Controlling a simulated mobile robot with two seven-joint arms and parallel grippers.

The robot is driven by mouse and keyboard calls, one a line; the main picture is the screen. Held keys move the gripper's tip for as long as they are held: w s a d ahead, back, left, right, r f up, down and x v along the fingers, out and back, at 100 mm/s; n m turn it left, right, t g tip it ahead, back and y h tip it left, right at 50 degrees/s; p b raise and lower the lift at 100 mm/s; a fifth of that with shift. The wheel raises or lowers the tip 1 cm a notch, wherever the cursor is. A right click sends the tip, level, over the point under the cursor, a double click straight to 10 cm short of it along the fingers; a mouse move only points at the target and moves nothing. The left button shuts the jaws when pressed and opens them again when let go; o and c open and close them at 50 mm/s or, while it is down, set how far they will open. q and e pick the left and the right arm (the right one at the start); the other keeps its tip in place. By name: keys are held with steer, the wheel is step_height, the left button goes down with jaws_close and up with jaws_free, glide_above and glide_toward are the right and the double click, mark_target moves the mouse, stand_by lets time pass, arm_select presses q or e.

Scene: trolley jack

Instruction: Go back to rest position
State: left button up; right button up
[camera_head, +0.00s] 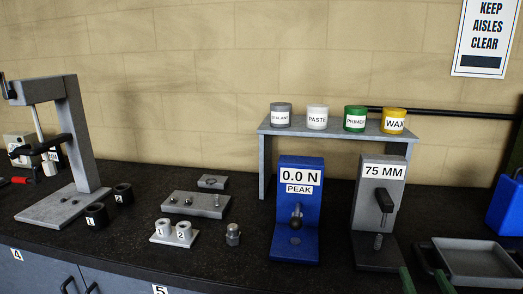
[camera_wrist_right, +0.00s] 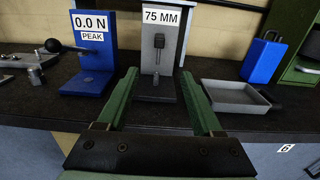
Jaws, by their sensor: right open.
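My right gripper (camera_head: 424,272) shows at the bottom right of the head view, where only its green fingertips are in frame. In the right wrist view both green fingers of the gripper (camera_wrist_right: 157,76) are spread wide with nothing between them. They point toward the grey 75 MM stand (camera_head: 377,205), which also shows beyond them in the wrist view (camera_wrist_right: 163,45). The fingers appear apart from the stand. My left gripper is not in view.
A blue 0.0 N gauge (camera_head: 300,205) stands left of the 75 MM stand. A grey tray (camera_head: 478,258) is at the right. A shelf (camera_head: 338,131) with several labelled tins stands behind. A grey press (camera_head: 72,140) and small metal parts occupy the left of the dark bench.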

steer(key=s+a+f+m+g+y, duration=0.1)
steer(key=a+f+m+g+y, duration=0.1)
steer(key=a+f+m, duration=0.45)
steer(key=s+a+f+m+g+y, duration=0.1)
steer(key=f+m+g+y, duration=0.15)
steer(key=f, duration=0.65)
steer(key=s+a+f+m+g+y, duration=0.1)
steer(key=s+a+f+m+g, duration=0.1)
steer(key=a+f+m, duration=0.45)
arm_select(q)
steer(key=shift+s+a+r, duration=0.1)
arm_select(e)
steer(key=s+f+m+g+y, duration=0.1)
steer(key=s+f+m, duration=0.9)
steer(key=f+m, duration=0.4)
steer(key=shift+s+a+f+m, duration=0.25)
steer(key=shift+s+m, duration=0.1)
steer(key=shift+m, duration=0.5)
